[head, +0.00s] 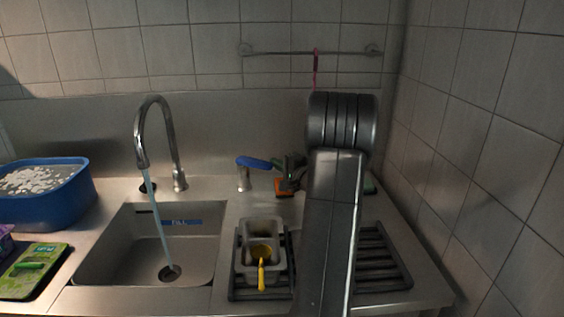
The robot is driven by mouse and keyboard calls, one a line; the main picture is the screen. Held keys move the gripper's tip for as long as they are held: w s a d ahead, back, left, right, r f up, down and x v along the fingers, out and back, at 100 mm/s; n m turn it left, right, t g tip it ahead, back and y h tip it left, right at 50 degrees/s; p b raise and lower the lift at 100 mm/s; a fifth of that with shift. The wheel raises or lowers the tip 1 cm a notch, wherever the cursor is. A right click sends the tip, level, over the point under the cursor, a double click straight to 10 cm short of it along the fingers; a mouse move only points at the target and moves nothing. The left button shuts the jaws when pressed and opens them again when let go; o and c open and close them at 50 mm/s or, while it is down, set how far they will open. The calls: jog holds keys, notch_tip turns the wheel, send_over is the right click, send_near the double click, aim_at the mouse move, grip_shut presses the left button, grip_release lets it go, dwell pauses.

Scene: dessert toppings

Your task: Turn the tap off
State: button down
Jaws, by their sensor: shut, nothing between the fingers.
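The curved metal tap (160,120) stands behind the sink on the left. A stream of water (157,215) runs from its spout into the sink (110,245). A blue lever (254,162) sits on a short metal post to the right of the tap, lying roughly sideways. My gripper (284,168) is shut and empty, just right of the lever's right end. My arm hides part of it, and I cannot tell whether it touches the lever.
An orange item (285,187) lies below my gripper. Grey containers (263,232) with a yellow-handled tool (261,270) stand on a dark rack (395,275). A rail (280,53) is on the tiled wall.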

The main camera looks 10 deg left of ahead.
aim_at(272, 169)
jog(key=shift+s+f+b, duration=0.15)
jog(key=shift+s+b, duration=0.1)
jog(key=shift+b, duration=0.15)
jog(key=s+t+b, duration=0.1)
jog(key=b, duration=0.2)
jog(key=s+m+t+h+b, duration=0.1)
jog(key=b, duration=0.3)
jog(key=shift+s+a+f+h, duration=0.2)
jog(key=shift+s+a+h, duration=0.1)
jog(key=shift+s+a, duration=0.1)
jog(key=s+b, duration=0.1)
jog(key=b, duration=0.1)
jog(key=s+a+b, duration=0.1)
jog(key=b, duration=0.1)
jog(key=shift+s+a+b, duration=0.25)
jog(key=shift+s+b, duration=0.05)
jog(key=shift+b, duration=0.05)
jog(key=shift+s+a+r+b, duration=0.2)
jog(key=shift+s+a+b, duration=0.45)
jog(key=shift+b, duration=0.3)
jog(key=shift+s+a+r+b, duration=0.15)
jog(key=shift+s+a+b, duration=0.45)
jog(key=shift+b, duration=0.3)
